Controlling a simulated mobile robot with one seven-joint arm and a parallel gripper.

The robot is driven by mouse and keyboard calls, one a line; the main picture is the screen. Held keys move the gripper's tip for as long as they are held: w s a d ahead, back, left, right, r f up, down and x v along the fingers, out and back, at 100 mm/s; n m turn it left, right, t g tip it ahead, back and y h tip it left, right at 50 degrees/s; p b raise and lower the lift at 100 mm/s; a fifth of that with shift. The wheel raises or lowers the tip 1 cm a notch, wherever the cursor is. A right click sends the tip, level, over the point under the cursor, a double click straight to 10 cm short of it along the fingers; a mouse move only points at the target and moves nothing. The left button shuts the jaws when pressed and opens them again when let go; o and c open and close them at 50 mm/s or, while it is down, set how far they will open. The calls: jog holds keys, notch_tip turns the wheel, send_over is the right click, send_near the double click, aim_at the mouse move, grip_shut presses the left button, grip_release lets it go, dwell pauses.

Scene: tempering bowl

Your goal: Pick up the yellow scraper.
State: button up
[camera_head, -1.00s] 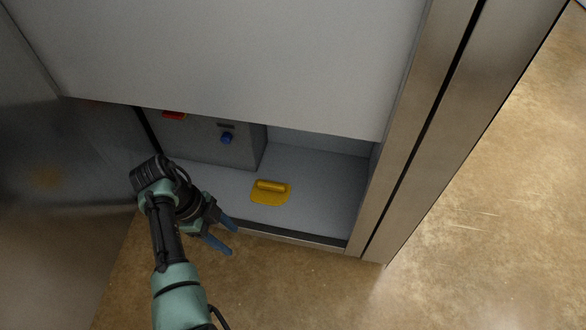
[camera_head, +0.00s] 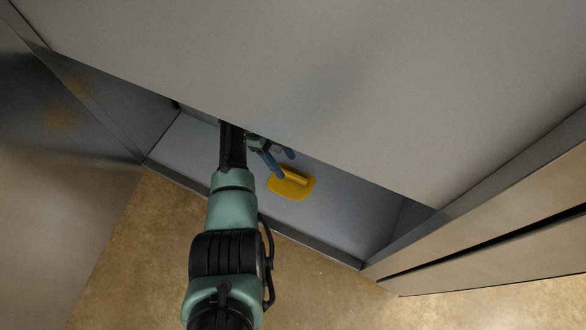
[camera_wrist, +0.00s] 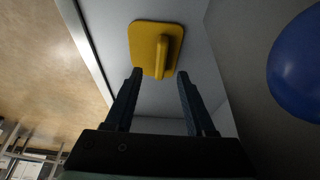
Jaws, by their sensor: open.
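The yellow scraper (camera_head: 292,184) lies flat on the grey floor of the cabinet, its raised handle on top. In the wrist view the scraper (camera_wrist: 148,42) shows beyond the fingertips, with its handle (camera_wrist: 160,56) between the lines of the two fingers. My gripper (camera_head: 281,163) is inside the cabinet, just left of and above the scraper in the head view. In the wrist view my gripper (camera_wrist: 160,73) is open, with two dark fingers apart and nothing between them. From these views I cannot tell the exact gap to the scraper.
A large grey panel (camera_head: 250,70) covers the upper part of the cabinet opening, over my arm. A metal sill (camera_head: 320,252) runs along the front edge. A blue round knob (camera_wrist: 297,65) is close on the right in the wrist view. Cabinet floor right of the scraper is clear.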

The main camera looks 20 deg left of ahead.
aim_at(292, 174)
jog(key=b+x, duration=0.3)
jog(key=x, duration=0.2)
jog(key=shift+a, duration=0.1)
jog(key=shift+c, duration=0.2)
grip_shut()
